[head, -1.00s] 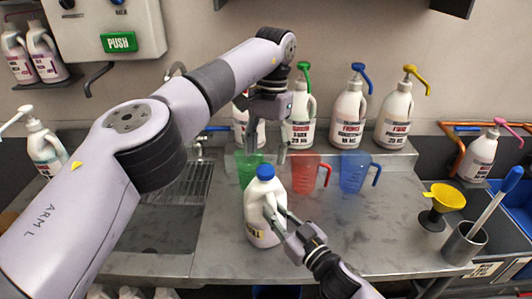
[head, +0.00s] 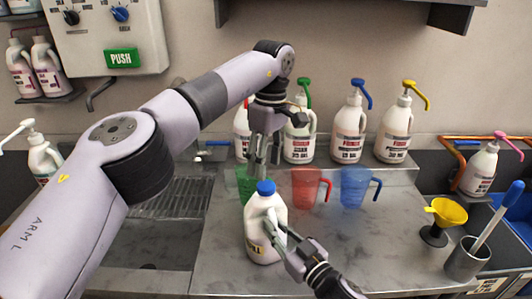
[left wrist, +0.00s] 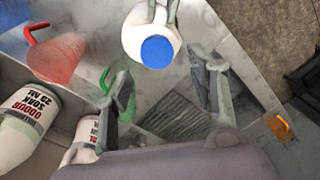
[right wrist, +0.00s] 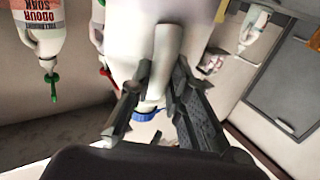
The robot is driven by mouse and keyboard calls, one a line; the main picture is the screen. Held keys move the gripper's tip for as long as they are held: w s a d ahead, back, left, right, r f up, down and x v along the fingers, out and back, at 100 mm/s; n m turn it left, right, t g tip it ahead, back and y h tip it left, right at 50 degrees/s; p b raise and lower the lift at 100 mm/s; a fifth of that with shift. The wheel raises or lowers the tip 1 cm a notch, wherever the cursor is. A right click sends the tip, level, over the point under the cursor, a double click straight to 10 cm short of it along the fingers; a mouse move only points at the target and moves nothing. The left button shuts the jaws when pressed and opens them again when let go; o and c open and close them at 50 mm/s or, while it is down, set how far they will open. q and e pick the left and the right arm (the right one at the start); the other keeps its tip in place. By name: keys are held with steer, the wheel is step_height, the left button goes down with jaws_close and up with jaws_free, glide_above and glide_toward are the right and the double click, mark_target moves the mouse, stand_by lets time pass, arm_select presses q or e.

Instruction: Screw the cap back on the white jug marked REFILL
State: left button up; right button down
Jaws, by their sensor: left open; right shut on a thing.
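The white jug (head: 262,238) stands on the metal counter, upright, with a blue cap (head: 265,188) on its neck. Its label is mostly turned away or covered. I cannot tell how tightly the cap sits. My right gripper (head: 277,236) is shut on the jug's handle, which also shows in the right wrist view (right wrist: 166,45). My left gripper (head: 263,168) is open and empty, pointing down just above the cap. In the left wrist view the cap (left wrist: 158,51) lies just beyond the open fingertips, roughly centred between them.
Green (head: 244,184), red (head: 305,188) and blue (head: 354,187) measuring jugs stand behind the white jug. Several pump bottles (head: 349,135) line the back ledge. The sink (head: 170,200) is at left.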

arm_select(q)
steer(key=n, duration=0.4)
steer(key=shift+r, duration=0.15)
steer(key=n, duration=0.6)
steer(key=shift+r, duration=0.15)
steer(key=n, duration=0.6)
steer(key=shift+r+t, duration=0.15)
steer(key=shift+t, duration=0.15)
steer(key=n, duration=0.4)
steer(key=shift+r, duration=0.1)
steer(key=n, duration=0.5)
steer(key=shift+r+n, duration=0.2)
steer(key=shift+n, duration=0.2)
steer(key=n, duration=0.4)
steer(key=shift+s+r, duration=0.1)
steer(key=n, duration=0.3)
steer(key=shift+r+n, duration=0.1)
steer(key=shift+n, duration=0.3)
steer(key=n, duration=0.5)
steer(key=shift+s+r+h, duration=0.1)
steer(key=shift+r+h, duration=0.05)
steer(key=shift+h, duration=0.15)
